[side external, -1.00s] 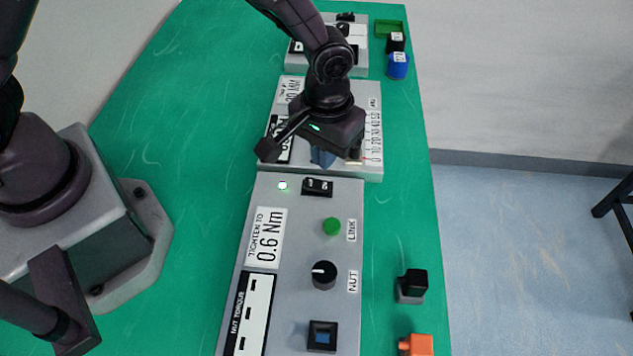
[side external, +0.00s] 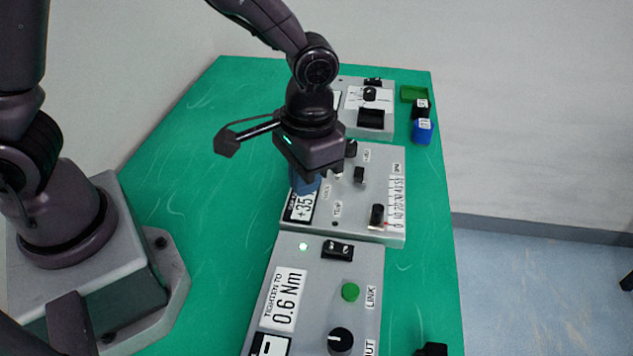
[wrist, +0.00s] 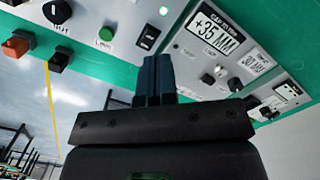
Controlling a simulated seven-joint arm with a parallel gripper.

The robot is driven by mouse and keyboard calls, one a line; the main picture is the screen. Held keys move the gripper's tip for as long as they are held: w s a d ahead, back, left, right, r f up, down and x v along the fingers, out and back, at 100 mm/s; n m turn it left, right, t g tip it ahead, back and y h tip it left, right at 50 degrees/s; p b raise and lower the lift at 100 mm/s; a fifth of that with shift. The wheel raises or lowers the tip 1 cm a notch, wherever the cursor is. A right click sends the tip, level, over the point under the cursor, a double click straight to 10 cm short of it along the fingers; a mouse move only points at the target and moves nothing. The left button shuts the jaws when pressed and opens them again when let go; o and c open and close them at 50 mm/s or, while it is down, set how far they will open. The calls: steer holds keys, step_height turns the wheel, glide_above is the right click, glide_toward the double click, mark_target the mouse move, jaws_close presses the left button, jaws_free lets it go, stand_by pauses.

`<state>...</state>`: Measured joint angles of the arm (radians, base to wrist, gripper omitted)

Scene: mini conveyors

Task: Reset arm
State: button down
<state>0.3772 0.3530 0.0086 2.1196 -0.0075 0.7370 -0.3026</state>
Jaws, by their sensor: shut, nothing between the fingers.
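My gripper (side external: 306,186) is in the air over the left part of the middle panel (side external: 365,222). Its blue fingers hide part of that panel near the "+35" display (side external: 302,208). In the wrist view the two blue fingers (wrist: 154,78) are side by side and shut, with nothing between them. The "+35 MM" display (wrist: 214,29) shows to their right in that view.
The near panel (side external: 262,268) carries a "0.6 Nm" label, a green button (side external: 350,292) and a black knob (side external: 340,340). The green table is clear at left.

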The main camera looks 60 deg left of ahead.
steer(key=s+a+r+t, duration=0.3)
steer(key=s+a+r, duration=0.2)
steer(key=r, duration=0.4)
steer(key=s+a+r+t, duration=0.3)
steer(key=s+a+r, duration=0.2)
steer(key=r, duration=0.3)
steer(key=shift+s+a+r+n, duration=0.3)
steer(key=shift+s+a+r, duration=0.1)
steer(key=shift+a, duration=0.5)
